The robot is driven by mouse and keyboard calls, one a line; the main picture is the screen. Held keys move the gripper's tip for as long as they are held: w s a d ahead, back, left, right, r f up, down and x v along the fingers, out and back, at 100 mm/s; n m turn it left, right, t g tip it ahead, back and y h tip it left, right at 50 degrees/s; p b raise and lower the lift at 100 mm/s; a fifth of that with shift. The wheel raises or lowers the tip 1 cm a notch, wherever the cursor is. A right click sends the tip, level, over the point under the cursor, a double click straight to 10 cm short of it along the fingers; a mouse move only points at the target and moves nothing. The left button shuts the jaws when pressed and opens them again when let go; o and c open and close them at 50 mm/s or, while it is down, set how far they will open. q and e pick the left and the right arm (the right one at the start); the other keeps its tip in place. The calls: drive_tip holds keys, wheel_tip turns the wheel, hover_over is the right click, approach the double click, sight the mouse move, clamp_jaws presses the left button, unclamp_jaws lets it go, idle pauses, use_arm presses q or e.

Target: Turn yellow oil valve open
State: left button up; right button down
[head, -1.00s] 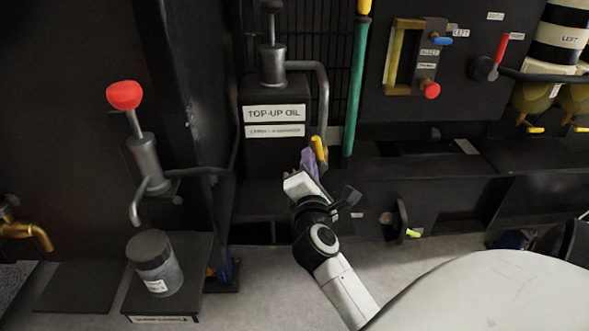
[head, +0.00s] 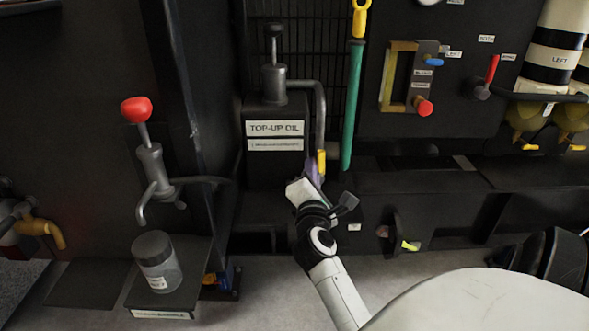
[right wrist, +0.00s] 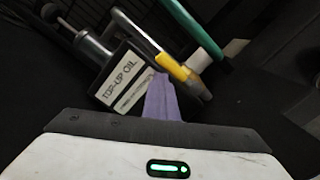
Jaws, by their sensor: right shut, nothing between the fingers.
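The yellow oil valve handle (head: 321,162) is at the lower end of the grey pipe beside the black top-up oil unit (head: 275,110). In the head view it stands about upright, nearly in line with the pipe. In the right wrist view the yellow handle (right wrist: 172,66) lies just beyond my fingertips. My right gripper (head: 313,174) is shut and empty, its purple fingers (right wrist: 160,98) close to the left of the handle in the head view. I cannot tell whether they touch it. My left gripper is not in view.
A green bar (head: 353,105) hangs right of the pipe. A panel holds a red knob (head: 424,107) and a red lever (head: 492,68). A red-topped pump (head: 150,160) and a jar (head: 157,262) stand at the left. Grey floor lies in front.

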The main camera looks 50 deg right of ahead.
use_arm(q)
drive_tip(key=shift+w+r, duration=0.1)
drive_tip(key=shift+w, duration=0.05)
use_arm(e)
drive_tip(key=shift+s+d+r, duration=0.1)
drive_tip(key=shift+d, duration=0.15)
use_arm(q)
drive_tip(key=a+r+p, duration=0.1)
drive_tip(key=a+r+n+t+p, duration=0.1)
drive_tip(key=p, duration=0.1)
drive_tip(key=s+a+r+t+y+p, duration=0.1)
drive_tip(key=p, duration=0.1)
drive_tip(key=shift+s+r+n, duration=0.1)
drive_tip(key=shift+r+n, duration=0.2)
use_arm(e)
wheel_tip(320, 180, up, 10)
drive_tip(key=shift+a, duration=0.2)
